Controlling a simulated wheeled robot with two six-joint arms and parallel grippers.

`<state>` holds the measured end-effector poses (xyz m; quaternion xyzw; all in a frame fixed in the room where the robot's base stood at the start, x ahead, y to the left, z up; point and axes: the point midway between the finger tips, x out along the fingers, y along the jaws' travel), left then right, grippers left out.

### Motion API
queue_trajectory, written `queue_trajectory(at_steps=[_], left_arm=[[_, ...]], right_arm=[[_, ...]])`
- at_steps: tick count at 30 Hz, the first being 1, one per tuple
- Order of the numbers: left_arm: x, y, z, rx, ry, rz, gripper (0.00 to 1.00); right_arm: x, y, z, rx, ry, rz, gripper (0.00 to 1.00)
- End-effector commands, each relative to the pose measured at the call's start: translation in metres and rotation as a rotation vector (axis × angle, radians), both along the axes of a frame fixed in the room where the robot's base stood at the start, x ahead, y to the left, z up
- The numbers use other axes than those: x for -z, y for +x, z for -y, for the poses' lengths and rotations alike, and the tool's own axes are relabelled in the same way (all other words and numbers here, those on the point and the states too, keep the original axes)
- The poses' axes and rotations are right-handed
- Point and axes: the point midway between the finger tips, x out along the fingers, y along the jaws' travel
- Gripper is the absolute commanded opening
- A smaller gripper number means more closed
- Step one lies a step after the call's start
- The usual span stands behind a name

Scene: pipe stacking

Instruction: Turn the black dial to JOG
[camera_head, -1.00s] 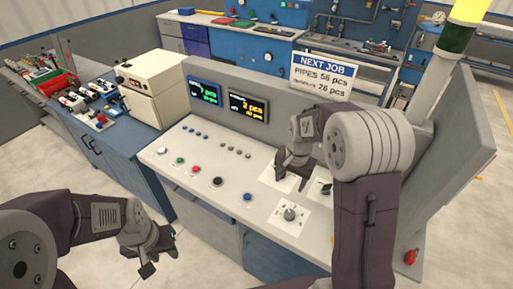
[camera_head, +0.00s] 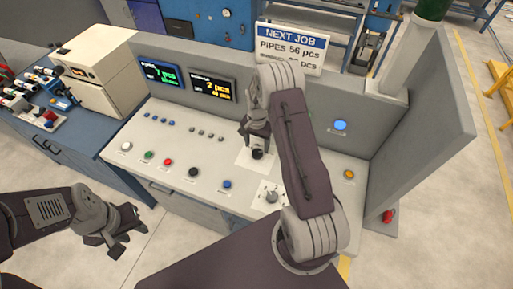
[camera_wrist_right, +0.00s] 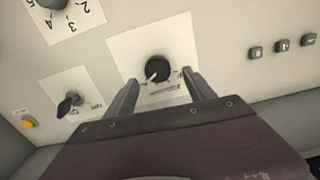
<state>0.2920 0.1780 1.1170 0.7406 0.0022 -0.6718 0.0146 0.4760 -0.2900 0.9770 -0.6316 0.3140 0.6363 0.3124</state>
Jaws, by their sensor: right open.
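The black dial (camera_head: 257,153) sits on a white plate on the sloping grey console. In the right wrist view, the dial (camera_wrist_right: 158,68) is round with a pale pointer toward the lower left. Small marks on its plate are too blurred to read. My right gripper (camera_head: 257,140) is over the dial. In the right wrist view, its two fingers (camera_wrist_right: 160,80) are spread, one on each side of the dial, with no clear contact. My left gripper (camera_head: 118,238) hangs in front of the console at the left, its fingers apart and empty.
A grey numbered dial (camera_head: 271,197) is nearer the console's front edge. A black switch (camera_wrist_right: 70,103) and a yellow button (camera_wrist_right: 30,123) are beside the black dial's plate. Several coloured buttons line the console's left. An upright panel with two displays (camera_head: 212,89) stands behind.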

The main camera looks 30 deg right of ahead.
Motion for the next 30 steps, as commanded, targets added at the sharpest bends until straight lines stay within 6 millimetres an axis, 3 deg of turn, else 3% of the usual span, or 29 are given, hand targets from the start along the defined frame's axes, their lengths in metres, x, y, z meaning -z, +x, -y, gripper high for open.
queue_trajectory(at_steps=[7,16,17,23,30], left_arm=[[-0.013,0.000,0.000,0.000,0.000,0.000,0.36],[-0.013,0.000,0.000,0.000,0.000,0.000,0.36],[-0.013,0.000,0.000,0.000,0.000,0.000,0.36],[-0.013,0.000,0.000,0.000,0.000,0.000,0.36],[-0.011,0.000,0.000,0.000,0.000,0.000,0.36]], right_arm=[[0.036,0.000,0.000,0.000,0.000,-0.001,0.63],[0.042,0.000,0.000,0.000,0.000,0.001,0.63],[0.042,0.000,0.000,0.000,0.000,0.001,0.58],[0.042,0.000,0.000,0.000,0.000,0.001,0.02],[0.042,0.000,0.000,-0.017,0.000,0.001,0.01]])
